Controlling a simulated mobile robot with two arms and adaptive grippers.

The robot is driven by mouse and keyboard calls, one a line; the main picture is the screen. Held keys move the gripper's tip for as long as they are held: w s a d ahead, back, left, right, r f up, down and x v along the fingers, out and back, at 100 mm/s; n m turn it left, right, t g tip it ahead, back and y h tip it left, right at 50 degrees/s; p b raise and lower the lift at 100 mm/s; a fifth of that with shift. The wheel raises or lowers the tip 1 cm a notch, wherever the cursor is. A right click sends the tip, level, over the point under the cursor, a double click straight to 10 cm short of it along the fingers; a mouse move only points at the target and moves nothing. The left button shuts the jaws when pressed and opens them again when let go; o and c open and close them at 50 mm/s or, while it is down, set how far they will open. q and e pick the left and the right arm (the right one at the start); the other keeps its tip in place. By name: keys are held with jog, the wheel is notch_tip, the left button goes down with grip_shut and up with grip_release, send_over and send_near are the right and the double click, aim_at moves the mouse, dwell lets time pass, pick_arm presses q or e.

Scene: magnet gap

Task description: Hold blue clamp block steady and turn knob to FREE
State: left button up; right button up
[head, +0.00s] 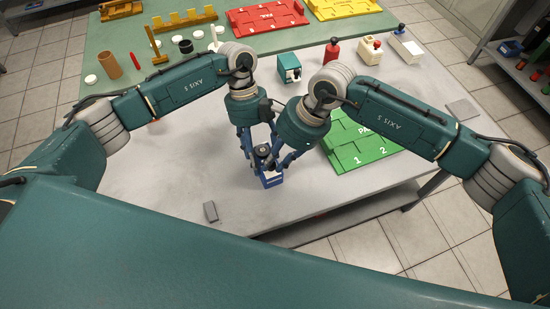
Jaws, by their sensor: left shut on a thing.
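The blue clamp block (271,181) stands on the grey table near its front edge, between my two grippers. A dark round knob (262,150) shows on top of it; its marking is too small to read. My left gripper (252,158) reaches down at the left of the block and is shut on it. My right gripper (280,165) is at the right of the block, with its fingers close to the block and knob. The fingers partly overlap the block, so I cannot tell whether the right ones are open, shut or touching.
A green board (352,150) marked 1 and 2 lies right of the block, partly behind my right arm. A small grey piece (211,212) lies at the front left. A teal device (289,68) and a red bottle (332,53) stand behind. The table left of the block is mostly clear.

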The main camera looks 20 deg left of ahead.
pick_arm(q)
jog(key=shift+s, duration=0.1)
pick_arm(e)
jog(key=shift+o, duration=0.4)
jog(key=shift+r, duration=0.1)
jog(key=v, duration=1.2)
jog(key=shift+w, duration=0.1)
pick_arm(q)
jog(key=o, duration=1.4)
